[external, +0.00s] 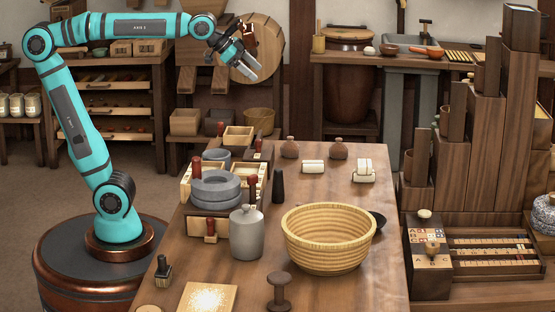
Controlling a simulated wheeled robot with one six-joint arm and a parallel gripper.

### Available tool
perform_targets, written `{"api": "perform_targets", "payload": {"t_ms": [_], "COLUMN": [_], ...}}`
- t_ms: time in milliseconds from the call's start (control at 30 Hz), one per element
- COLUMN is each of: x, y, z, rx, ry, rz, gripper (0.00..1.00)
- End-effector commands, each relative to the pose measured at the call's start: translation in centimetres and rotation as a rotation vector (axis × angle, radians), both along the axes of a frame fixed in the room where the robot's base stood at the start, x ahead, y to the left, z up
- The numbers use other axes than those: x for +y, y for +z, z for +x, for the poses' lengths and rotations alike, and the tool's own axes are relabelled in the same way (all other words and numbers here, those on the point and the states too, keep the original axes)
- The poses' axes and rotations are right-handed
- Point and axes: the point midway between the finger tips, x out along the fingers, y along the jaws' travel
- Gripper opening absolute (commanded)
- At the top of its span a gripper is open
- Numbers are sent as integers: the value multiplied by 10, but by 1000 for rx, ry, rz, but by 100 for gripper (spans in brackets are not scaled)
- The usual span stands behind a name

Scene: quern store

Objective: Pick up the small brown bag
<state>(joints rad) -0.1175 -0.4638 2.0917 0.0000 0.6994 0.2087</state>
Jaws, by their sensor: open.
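Two small brown bags with tied necks stand near the far edge of the wooden table (340,207). One small brown bag (290,149) is on the left, and a similar brown bag (338,149) is to its right. My gripper (246,66) is open and appears empty. It is raised above and to the left of both bags, clear of them, tilted downward to the right. I cannot tell its exact depth against the round wooden board behind it.
A stack of grey stone rings (215,187), a grey jar (246,232) and a woven basket (328,238) stand nearer on the table. A dark peg (278,186) stands near the left bag. Pale wrapped bundles (313,167) lie between and before the bags.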

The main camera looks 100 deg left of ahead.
Motion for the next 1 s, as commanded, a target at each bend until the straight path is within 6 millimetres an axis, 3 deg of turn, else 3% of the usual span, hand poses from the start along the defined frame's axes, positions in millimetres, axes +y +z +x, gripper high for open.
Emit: {"api": "perform_targets", "payload": {"t_ms": [200,600,1000], "x": [24,71,98], "y": [-27,-77,-106], "z": [41,99,123], "rx": [220,606,812], "ry": [-11,-58,-100], "rz": [11,-14,-52], "gripper": [68,68,68]}}
